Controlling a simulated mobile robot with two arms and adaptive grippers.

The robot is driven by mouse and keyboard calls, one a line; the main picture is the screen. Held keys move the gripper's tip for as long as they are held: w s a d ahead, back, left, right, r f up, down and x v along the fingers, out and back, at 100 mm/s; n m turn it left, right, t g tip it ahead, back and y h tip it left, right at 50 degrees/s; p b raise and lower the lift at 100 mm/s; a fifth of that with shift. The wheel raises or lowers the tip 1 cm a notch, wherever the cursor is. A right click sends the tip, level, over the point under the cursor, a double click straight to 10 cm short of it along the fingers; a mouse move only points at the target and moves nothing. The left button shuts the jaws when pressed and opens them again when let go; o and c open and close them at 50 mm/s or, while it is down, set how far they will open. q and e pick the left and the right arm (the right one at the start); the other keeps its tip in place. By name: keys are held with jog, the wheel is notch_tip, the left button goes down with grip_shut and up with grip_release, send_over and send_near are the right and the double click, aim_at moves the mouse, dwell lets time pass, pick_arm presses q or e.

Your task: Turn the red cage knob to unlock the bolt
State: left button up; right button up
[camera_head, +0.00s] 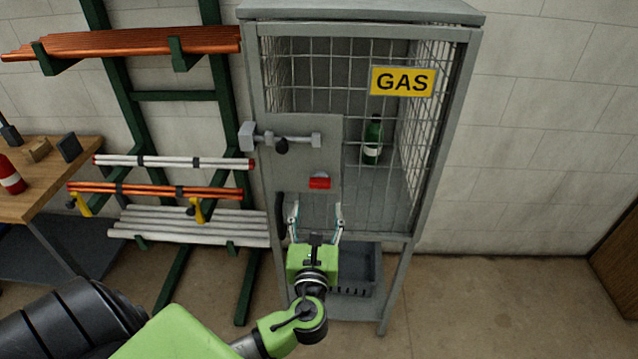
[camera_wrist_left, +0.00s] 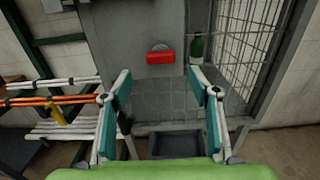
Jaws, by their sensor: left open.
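The red knob (camera_head: 320,183) sits on the grey lock plate (camera_head: 300,152) at the left of the cage door. It also shows in the left wrist view (camera_wrist_left: 160,57), ahead of and above the fingertips. The grey bolt (camera_head: 290,139) lies level above the knob, its left end in a block on the cage frame; a dark handle hangs from it. My left gripper (camera_head: 316,207) is open and empty, just below the knob and apart from it in the picture. Its two fingers (camera_wrist_left: 162,88) stand wide apart in the left wrist view. My right gripper is not in view.
The mesh gas cage (camera_head: 455,130) holds a green bottle (camera_head: 372,140) and bears a yellow GAS sign (camera_head: 402,82). A dark tray (camera_head: 360,270) is low in the cage. A green pipe rack (camera_head: 172,96) stands left, beside a wooden bench (camera_head: 55,160). Floor at right is clear.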

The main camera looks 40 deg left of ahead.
aim_at(320, 186)
pick_arm(q)
jog(key=p+x, duration=0.1)
jog(key=x, duration=0.7)
jog(key=shift+d+p, duration=0.1)
jog(key=shift+p, duration=0.2)
jog(key=shift+w+a, duration=0.25)
jog(key=shift+w, duration=0.25)
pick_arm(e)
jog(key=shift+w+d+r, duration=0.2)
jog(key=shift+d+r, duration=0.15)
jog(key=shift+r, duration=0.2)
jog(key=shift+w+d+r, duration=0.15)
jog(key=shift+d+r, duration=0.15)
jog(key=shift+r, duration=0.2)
pick_arm(q)
jog(key=c, duration=1.1)
